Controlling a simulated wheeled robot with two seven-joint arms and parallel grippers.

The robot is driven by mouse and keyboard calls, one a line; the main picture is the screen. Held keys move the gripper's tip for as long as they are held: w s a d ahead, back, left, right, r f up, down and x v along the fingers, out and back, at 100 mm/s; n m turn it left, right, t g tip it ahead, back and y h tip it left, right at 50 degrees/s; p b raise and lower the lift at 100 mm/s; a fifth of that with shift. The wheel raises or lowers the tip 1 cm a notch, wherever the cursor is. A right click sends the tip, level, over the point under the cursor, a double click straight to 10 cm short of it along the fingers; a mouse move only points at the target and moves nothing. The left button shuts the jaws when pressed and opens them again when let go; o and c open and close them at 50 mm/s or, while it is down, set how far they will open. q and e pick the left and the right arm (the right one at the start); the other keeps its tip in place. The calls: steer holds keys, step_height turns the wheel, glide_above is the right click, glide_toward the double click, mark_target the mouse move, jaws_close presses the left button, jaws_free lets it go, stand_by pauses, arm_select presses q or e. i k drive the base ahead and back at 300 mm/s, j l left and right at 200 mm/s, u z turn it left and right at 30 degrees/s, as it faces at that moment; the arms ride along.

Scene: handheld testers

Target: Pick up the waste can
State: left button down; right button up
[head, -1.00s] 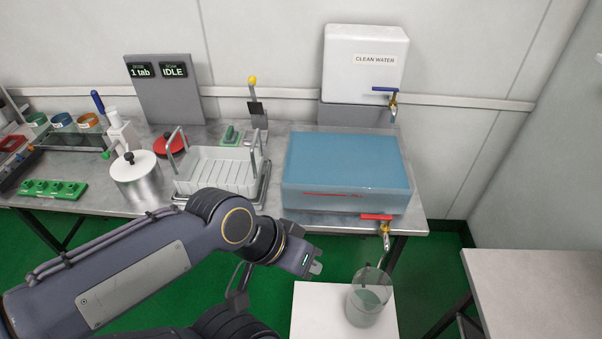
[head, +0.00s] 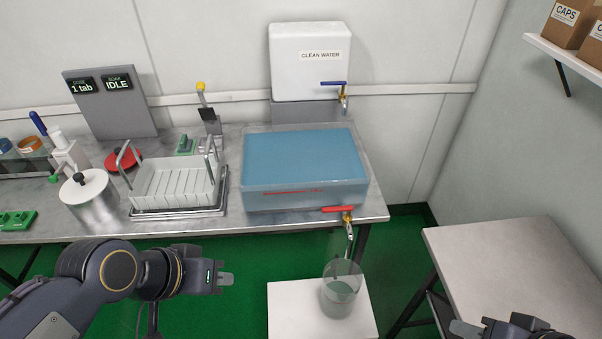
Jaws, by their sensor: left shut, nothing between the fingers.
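The waste can appears to be the clear, round, open-topped container (head: 342,290). It stands upright on a low white stand (head: 290,305), below the red-handled tap (head: 346,213) of the blue water tank (head: 305,165), and holds some greyish liquid. My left gripper (head: 228,278) is shut and empty, left of the can and apart from it, in front of the bench. My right gripper (head: 462,328) shows only in part at the bottom right edge, right of the can. Whether its fingers are apart cannot be seen.
The metal bench (head: 225,225) holds a white rack (head: 175,185) and a steel pot (head: 90,198). A pale side table (head: 510,260) stands right of the can. A shelf with boxes (head: 570,15) is at upper right. Green floor shows between my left gripper and the stand.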

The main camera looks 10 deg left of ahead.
mark_target(341, 281)
steer(key=j+u, duration=0.45)
steer(key=i+j+u, duration=0.15)
steer(key=j+u, duration=0.25)
